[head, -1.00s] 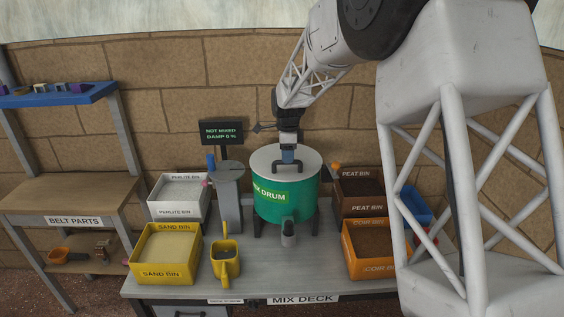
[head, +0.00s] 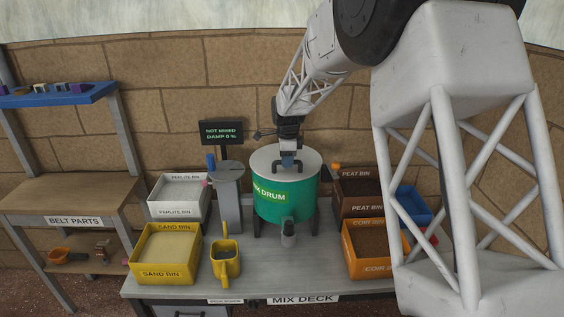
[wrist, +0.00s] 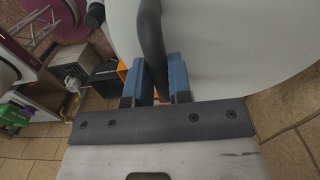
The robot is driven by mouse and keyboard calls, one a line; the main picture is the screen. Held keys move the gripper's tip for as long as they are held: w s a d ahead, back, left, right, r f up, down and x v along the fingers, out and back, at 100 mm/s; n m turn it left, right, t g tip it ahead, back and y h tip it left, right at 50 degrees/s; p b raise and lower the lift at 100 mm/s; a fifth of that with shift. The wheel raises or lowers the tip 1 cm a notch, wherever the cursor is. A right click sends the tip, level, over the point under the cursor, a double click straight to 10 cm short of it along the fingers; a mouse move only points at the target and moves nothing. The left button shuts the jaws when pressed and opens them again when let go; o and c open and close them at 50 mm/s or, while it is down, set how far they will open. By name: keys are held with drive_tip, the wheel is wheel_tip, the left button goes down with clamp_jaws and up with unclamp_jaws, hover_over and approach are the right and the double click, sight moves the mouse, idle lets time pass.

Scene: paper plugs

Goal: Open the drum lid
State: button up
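The green mix drum (head: 296,205) stands on the mix deck with its pale round lid (head: 262,161) on top, flat and closed. A dark arched handle (wrist: 148,30) rises from the lid. My gripper (head: 287,166) is down at the lid, pointing downward. In the wrist view, its blue fingers (wrist: 160,80) stand on both sides of the handle with little gap showing, and appear shut on it. The pale lid (wrist: 230,50) fills the upper right of that view. The fingertips' lower contact is partly hidden by the handle.
A grey pedestal (head: 229,195), perlite bin (head: 178,211) and sand bin (head: 162,273) stand left of the drum. A yellow scoop cup (head: 225,266) is in front. Peat bin (head: 366,208) and coir bin (head: 377,268) are right. A display (head: 222,133) reads not mixed.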

drive_tip(key=shift+c, duration=1.3)
drive_tip(key=shift+r, duration=0.1)
drive_tip(key=shift+o, duration=0.5)
drive_tip(key=shift+w+r, duration=0.3)
drive_tip(key=shift+r, duration=0.4)
drive_tip(key=shift+w+r, duration=0.25)
drive_tip(key=shift+r, duration=0.45)
drive_tip(key=shift+w+r, duration=0.3)
drive_tip(key=shift+r, duration=0.4)
drive_tip(key=shift+w+r, duration=0.2)
drive_tip(key=shift+r, duration=0.3)
drive_tip(key=shift+w+r, duration=0.15)
drive_tip(key=shift+r, duration=0.35)
drive_tip(key=shift+c, duration=0.4)
drive_tip(key=shift+o, duration=0.2)
